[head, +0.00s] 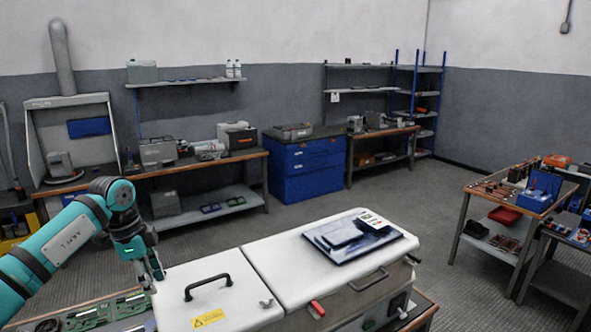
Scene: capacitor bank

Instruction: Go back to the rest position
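My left arm comes in from the left, teal and grey. Its gripper (151,275) points down beside the left end of a white-lidded cabinet (275,267). The fingers are small and dark here, and I cannot tell whether they are open or shut. I see nothing clearly held in them. My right gripper is not in view.
The cabinet lid has a black handle (208,286), a yellow label (207,319) and a dark flat panel (327,245). A green-tooled tray (100,312) lies left. Workbenches line the back wall around a blue cabinet (305,167). Open floor (410,205) lies right.

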